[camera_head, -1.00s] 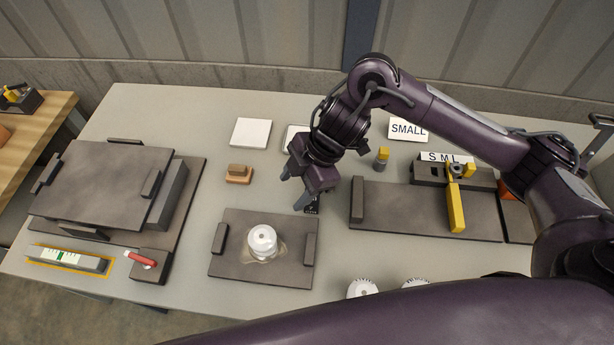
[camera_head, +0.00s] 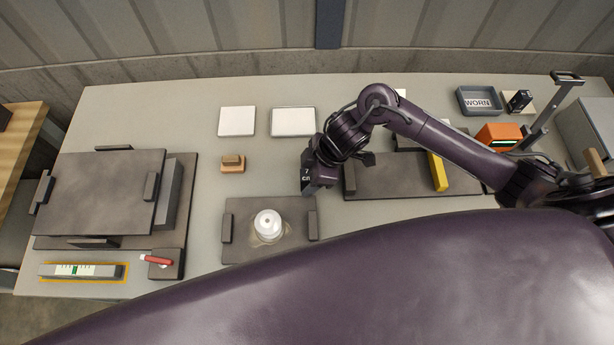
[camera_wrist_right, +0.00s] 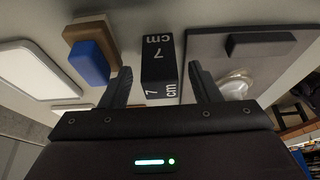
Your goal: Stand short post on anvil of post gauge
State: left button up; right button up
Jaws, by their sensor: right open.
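My right gripper (camera_head: 318,188) is open in the head view, low over the table beside a black block (camera_head: 306,177) marked "7 cm". In the right wrist view the spread fingers (camera_wrist_right: 160,70) stand either side of this block (camera_wrist_right: 160,60), with a gap on each side. The likely post gauge, a dark fixture with a yellow bar (camera_head: 437,172), is partly hidden behind my right arm; I cannot make out its anvil. A white ribbed piece (camera_head: 268,223) stands on a dark plate (camera_head: 240,248). My left gripper is out of view.
Two white pads (camera_head: 237,121) lie at the back. A small brown block (camera_head: 232,163) is left of the gripper. A large dark fixture (camera_head: 105,190) fills the table's left side. A tray marked "WORN" (camera_head: 478,102) stands back right.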

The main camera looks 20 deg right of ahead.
jog(key=shift+a+f, duration=0.15)
jog(key=shift+f, duration=0.4)
jog(key=shift+w, duration=0.1)
grip_shut()
jog(key=shift+r, duration=0.1)
